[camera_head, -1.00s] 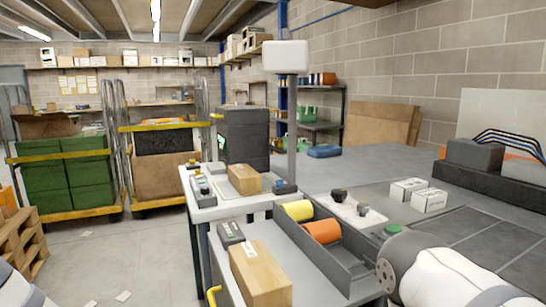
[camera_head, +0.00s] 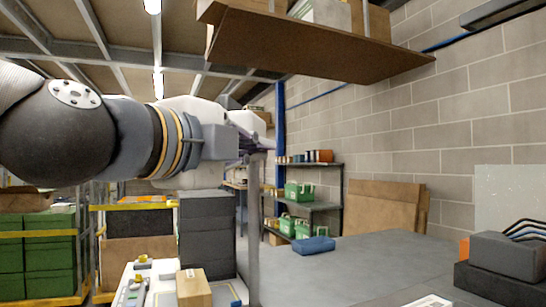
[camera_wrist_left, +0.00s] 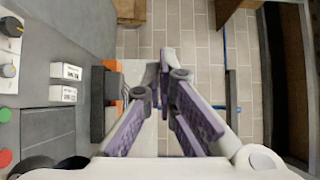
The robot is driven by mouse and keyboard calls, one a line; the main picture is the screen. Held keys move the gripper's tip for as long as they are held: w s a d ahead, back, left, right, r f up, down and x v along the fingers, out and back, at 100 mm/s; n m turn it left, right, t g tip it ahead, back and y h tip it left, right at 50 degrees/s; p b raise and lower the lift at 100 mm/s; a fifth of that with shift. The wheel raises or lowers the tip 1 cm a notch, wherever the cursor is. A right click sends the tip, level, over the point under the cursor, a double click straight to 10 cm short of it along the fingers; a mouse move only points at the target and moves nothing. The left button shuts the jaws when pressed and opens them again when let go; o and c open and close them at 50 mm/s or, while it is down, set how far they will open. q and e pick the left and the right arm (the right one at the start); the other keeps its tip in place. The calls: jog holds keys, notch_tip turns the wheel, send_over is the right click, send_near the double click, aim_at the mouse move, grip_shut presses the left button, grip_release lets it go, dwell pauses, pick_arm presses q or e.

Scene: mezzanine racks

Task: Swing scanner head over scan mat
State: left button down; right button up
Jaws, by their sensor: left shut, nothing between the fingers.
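The grey scanner post (camera_head: 254,225) stands upright behind the small white table (camera_head: 135,270) in the head view. A white block (camera_head: 250,122) shows at its top beside my left wrist; I cannot tell whether it is the scanner head or part of my gripper. My left gripper (camera_head: 258,146) is at the post's top, partly hidden by my arm; contact cannot be told. In the left wrist view, its purple-padded fingers (camera_wrist_left: 165,75) are shut and empty. A brown parcel (camera_head: 194,288) stands on the table.
Dark stacked crates (camera_head: 207,225) stand behind the table. A grey bench (camera_head: 350,265) spreads right, with a blue item (camera_head: 314,245) and a dark block (camera_head: 508,256). A brown shelf (camera_head: 310,45) hangs overhead. Green bins (camera_head: 298,193) sit on a rack.

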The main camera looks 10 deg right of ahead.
pick_arm(q)
jog(key=w+d, duration=0.2)
jog(key=w, duration=0.6)
jog(key=shift+w+d+b, duration=0.15)
jog(key=shift+d+b, duration=0.05)
jog(key=shift+b, duration=0.1)
jog(key=shift+w+a+f, duration=0.1)
jog(key=shift+f, duration=0.05)
